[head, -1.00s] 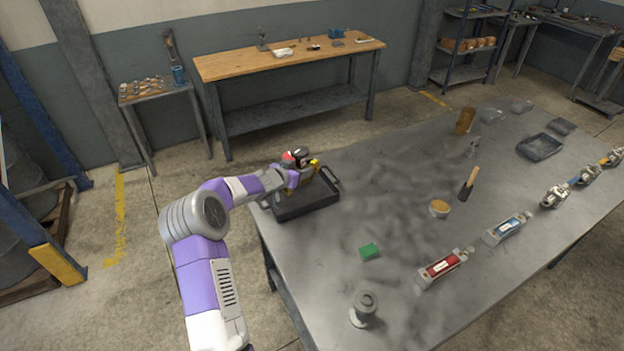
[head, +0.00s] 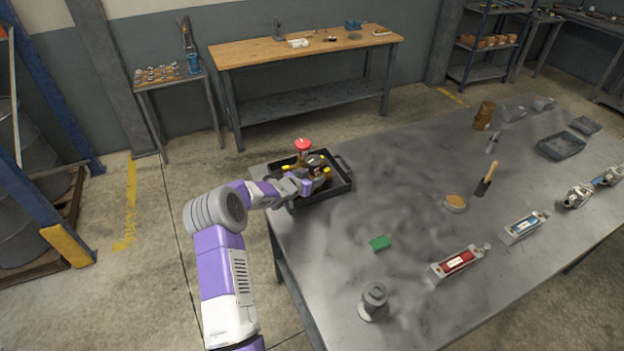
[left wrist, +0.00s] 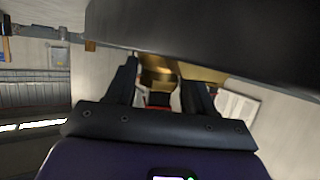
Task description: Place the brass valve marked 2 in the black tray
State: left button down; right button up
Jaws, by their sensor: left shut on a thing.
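My left gripper (head: 308,184) is over the tray, shut on a brass valve with a dark round top (head: 317,160). Part of the brass body (left wrist: 158,76) shows between the fingers in the left wrist view. The held valve is low in the tray; whether it touches the floor cannot be told. Another brass piece with a red top (head: 303,146) stands just behind it. No number can be read on either. My right gripper is out of view.
A dark grey tray (head: 561,146) is farther right. The table's middle is mostly clear.

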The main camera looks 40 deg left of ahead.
pick_arm(q)
jog(key=shift+r, duration=0.1)
jog(key=shift+c, duration=1.9)
grip_release()
jog(key=p+v, duration=0.1)
jog(key=v, duration=1.1)
